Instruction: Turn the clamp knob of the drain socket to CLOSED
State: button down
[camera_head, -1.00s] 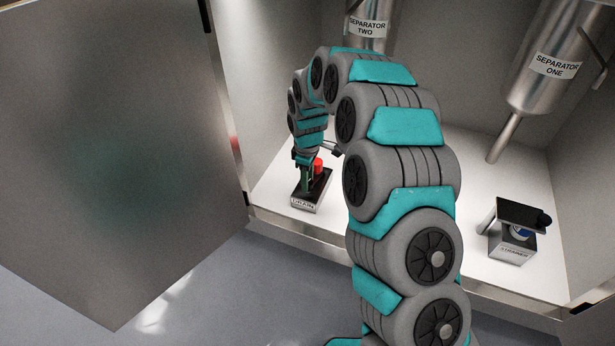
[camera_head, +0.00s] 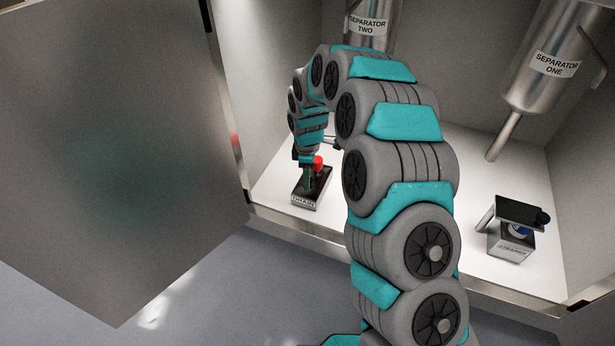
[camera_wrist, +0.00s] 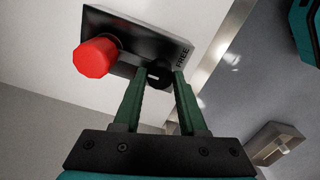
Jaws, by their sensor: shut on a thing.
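A black clamp knob (camera_wrist: 158,77) with a small white mark sits by that word. My gripper (camera_wrist: 160,73) is shut on the knob, one green finger on each side. In the head view my gripper (camera_head: 308,182) points down onto the socket. A red cap (camera_wrist: 96,57) stands on the socket beside the knob; it also shows in the head view (camera_head: 318,163).
A second block, labelled STRAINER (camera_head: 511,246), stands at the right of the cabinet floor (camera_head: 420,215). Separator One (camera_head: 555,70) and Separator Two (camera_head: 367,25) hang above. A large grey door panel (camera_head: 110,150) stands open at left. My arm hides the cabinet's middle.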

jog(key=shift+c, duration=2.3)
grip_release()
notch_tip(320, 180, up, 7)
jog(key=shift+r, duration=0.4)
